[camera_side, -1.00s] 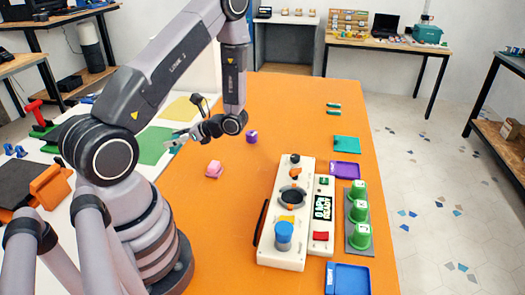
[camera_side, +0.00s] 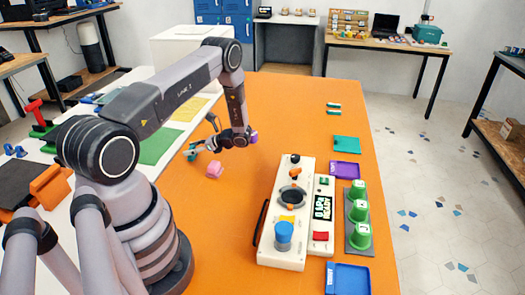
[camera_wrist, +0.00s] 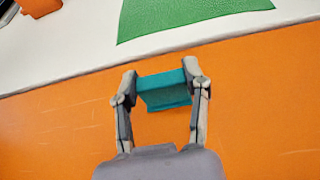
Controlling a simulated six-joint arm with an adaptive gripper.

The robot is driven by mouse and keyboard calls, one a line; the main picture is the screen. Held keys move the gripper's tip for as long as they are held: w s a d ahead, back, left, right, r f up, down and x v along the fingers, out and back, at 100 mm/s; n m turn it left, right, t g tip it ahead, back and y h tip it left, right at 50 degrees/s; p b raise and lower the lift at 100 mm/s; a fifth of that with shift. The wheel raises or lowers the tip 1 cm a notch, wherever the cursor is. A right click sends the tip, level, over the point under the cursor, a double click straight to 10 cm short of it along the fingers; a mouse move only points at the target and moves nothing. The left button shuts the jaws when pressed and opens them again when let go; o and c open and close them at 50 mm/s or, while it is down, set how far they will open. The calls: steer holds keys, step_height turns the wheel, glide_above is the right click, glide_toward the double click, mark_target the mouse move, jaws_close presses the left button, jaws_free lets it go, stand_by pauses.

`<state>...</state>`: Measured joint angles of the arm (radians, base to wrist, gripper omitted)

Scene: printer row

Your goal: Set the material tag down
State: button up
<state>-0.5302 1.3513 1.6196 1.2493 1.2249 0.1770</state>
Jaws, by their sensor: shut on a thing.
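A teal block, which I take to be the material tag (camera_wrist: 164,90), is held between the two fingertips of my gripper (camera_wrist: 161,80) in the wrist view. The jaws are shut on its two ends. In the side view, my gripper (camera_side: 194,150) points left over the left part of the orange table, with the teal tag (camera_side: 189,155) small at its tips. I cannot tell whether the tag touches the table. A flat teal tray (camera_side: 346,143) lies apart at the right.
A pink block (camera_side: 215,169) sits just right of my gripper. A purple piece (camera_side: 254,138) is partly hidden behind my wrist. The white console (camera_side: 285,245), purple tray (camera_side: 345,170), blue tray (camera_side: 348,279) and green cups (camera_side: 359,212) stand right. A green mat (camera_side: 160,147) lies left.

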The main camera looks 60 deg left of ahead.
steer(key=shift+f, duration=0.15)
steer(key=o, duration=0.3)
steer(key=shift+f, duration=0.1)
steer(key=o, duration=0.5)
steer(key=shift+c, duration=0.2)
